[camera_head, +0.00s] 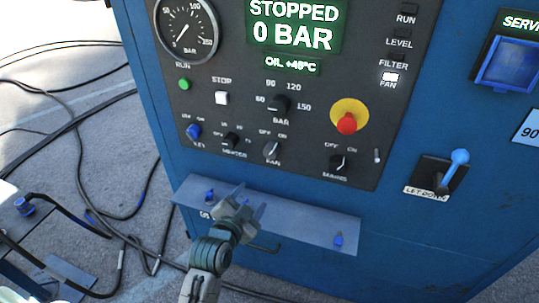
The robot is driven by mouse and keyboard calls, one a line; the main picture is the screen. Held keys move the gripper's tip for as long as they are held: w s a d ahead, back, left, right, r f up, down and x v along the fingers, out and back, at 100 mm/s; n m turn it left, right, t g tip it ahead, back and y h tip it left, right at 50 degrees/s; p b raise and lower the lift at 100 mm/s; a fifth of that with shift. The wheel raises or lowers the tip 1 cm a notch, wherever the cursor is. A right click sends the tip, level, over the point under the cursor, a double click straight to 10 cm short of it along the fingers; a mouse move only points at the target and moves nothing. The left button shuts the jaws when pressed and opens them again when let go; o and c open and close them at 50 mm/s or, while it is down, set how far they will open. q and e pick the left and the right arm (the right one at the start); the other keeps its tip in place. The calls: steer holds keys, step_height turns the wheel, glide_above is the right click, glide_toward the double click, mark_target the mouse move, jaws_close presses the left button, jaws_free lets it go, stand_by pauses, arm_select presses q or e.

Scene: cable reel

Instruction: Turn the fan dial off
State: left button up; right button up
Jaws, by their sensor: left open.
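The fan dial (271,150) is a small dark knob low on the black control panel (235,105), with OFF and ON printed above it. Its light mark seems to lean up and right, toward ON. The fan lamp (389,77) at the panel's right is lit white. My left gripper (248,202) is open and empty, below and slightly left of the dial, apart from it in the picture. It covers part of the grey ledge (300,213) under the panel. My right gripper is not in view.
The heater knob (231,141) is close left of the fan dial, and the mains knob (338,162) is to its right. A red emergency button (347,123) and the pressure dial (278,104) sit above. A blue-knobbed lever (459,158) sticks out at right. Cables (85,150) lie on the floor.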

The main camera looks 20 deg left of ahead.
mark_target(270, 154)
arm_select(q)
steer(key=w+r+p, duration=0.1)
steer(key=w, duration=0.3)
steer(key=w+r+t+p, duration=0.1)
steer(key=w+r, duration=0.1)
steer(key=w, duration=0.2)
steer(key=w+d+r+m+t+p, duration=0.1)
steer(key=w, duration=0.3)
steer(key=shift+w+r, duration=0.3)
steer(key=shift+w, duration=0.1)
steer(key=shift+w+f, duration=0.1)
steer(key=shift+w, duration=0.55)
steer(key=c, duration=1)
